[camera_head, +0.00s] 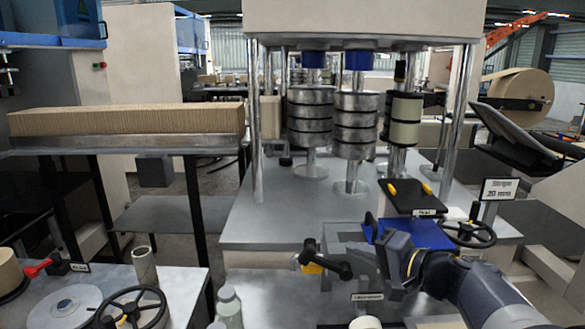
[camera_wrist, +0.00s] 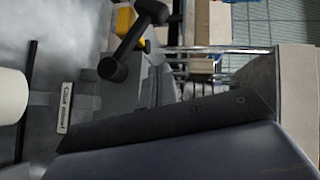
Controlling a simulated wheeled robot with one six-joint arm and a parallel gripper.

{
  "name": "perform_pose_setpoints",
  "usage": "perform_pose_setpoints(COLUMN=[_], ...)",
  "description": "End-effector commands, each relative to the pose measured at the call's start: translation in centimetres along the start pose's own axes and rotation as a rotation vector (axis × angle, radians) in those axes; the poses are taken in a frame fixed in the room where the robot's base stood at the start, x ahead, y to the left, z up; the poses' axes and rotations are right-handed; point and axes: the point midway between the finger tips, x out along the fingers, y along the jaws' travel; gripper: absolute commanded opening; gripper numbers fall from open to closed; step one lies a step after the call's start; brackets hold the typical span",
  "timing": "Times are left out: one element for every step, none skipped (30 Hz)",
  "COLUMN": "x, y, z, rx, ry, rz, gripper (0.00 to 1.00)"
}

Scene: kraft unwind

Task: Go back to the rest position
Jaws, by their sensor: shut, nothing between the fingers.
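My gripper (camera_head: 371,224) is at the end of my dark arm, in front of the metal machine and beside a blue plate (camera_head: 425,234). It looks shut and empty; its fingertips are small and partly lost against the grey machine. A black lever with a yellow part (camera_head: 325,265) stands just left of it, apart from it in the picture. This lever also shows at the top of the wrist view (camera_wrist: 135,40). The fingertips are not clear in the wrist view, where a large dark housing fills the bottom.
Steel roller stacks (camera_head: 357,125) stand behind. A black hand wheel (camera_head: 469,234) and a sign (camera_head: 498,189) are on the right. A bench with another hand wheel (camera_head: 135,310) and a cardboard tube (camera_head: 145,264) is at lower left. A corrugated stack (camera_head: 130,119) lies on a table.

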Motion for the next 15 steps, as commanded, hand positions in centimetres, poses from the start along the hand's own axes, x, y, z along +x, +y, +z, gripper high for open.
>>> perform_pose_setpoints(x=[-0.3, -0.4, -0.5, -0.7, -0.7, -0.9, -1.0, -1.1, -1.2, -1.3, -1.3, -1.4, -1.5, -1.6, -1.6], y=[0.2, 0.3, 0.5, 0.6, 0.7, 0.9, 1.0, 1.1, 1.3, 1.4, 1.5, 1.7, 1.8, 1.9, 2.1], z=[-0.3, -0.4, -0.6, -0.7, -0.8, -0.9, -1.0, -1.1, -1.2, -1.3, -1.4, -1.5, -1.5, -1.6, -1.7], rx=[0.034, 0.055, 0.081, 0.099, 0.119, 0.146, 0.165, 0.183, 0.206, 0.224, 0.24, 0.262, 0.276, 0.29, 0.308], ry=[0.003, 0.001, 0.002, 0.003, 0.0, 0.001, 0.003, 0.001, 0.001, 0.001, 0.001, 0.001, 0.001, 0.002, 0.001], rz=[-0.027, -0.047, -0.072, -0.091, -0.111, -0.137, -0.157, -0.174, -0.198, -0.216, -0.233, -0.254, -0.27, -0.284, -0.303], gripper=[0.0, 0.0, 0.0, 0.0, 0.0, 0.0, 0.0, 0.0, 0.0, 0.0, 0.0, 0.0, 0.0, 0.0, 0.0])
